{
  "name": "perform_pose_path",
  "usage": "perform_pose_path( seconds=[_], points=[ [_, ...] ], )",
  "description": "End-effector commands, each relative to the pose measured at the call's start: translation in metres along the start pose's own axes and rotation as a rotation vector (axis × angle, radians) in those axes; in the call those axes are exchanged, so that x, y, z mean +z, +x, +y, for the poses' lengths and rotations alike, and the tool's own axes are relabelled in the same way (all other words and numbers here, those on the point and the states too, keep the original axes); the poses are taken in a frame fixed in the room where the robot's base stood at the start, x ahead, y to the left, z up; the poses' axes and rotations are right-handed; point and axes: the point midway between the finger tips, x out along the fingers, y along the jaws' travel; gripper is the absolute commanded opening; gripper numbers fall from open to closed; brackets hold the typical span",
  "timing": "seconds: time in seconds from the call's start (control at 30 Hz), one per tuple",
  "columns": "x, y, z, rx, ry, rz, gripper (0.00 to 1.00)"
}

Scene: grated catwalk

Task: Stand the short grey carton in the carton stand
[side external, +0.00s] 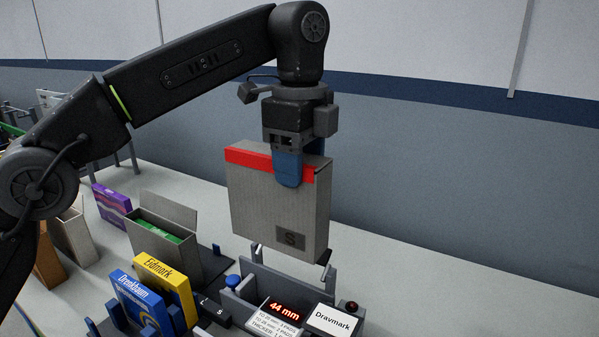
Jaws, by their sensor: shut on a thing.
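My gripper (288,172) is shut on the top edge of a grey carton (265,210) with a red band and a dark "S" label. The carton hangs upright above a grey frame (262,280) with upright posts, beside a "44 mm" display. I cannot tell whether its lower edge touches that frame. A dark block marked "L" and "S" (208,310) lies left of the frame. Which fixture is the carton stand is not clear from this view.
An open grey carton (165,245) with green contents stands left, on a dark base. Yellow (165,285) and blue (138,302) boxes stand upright in front of it. A purple box (112,205) stands farther back. A blue button (232,281) and a "Dravmark" sign (332,320) flank the display.

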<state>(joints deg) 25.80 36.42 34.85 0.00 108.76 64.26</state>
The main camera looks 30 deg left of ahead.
Motion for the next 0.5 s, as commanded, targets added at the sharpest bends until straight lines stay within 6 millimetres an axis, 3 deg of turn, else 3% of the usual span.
perform_pose_path(
  seconds=[0.27,0.5],
  points=[
    [0.032,0.000,-0.018,-0.001,-0.004,0.001,0.17],
    [0.080,0.000,-0.040,-0.002,-0.007,0.001,0.17]
  ],
)
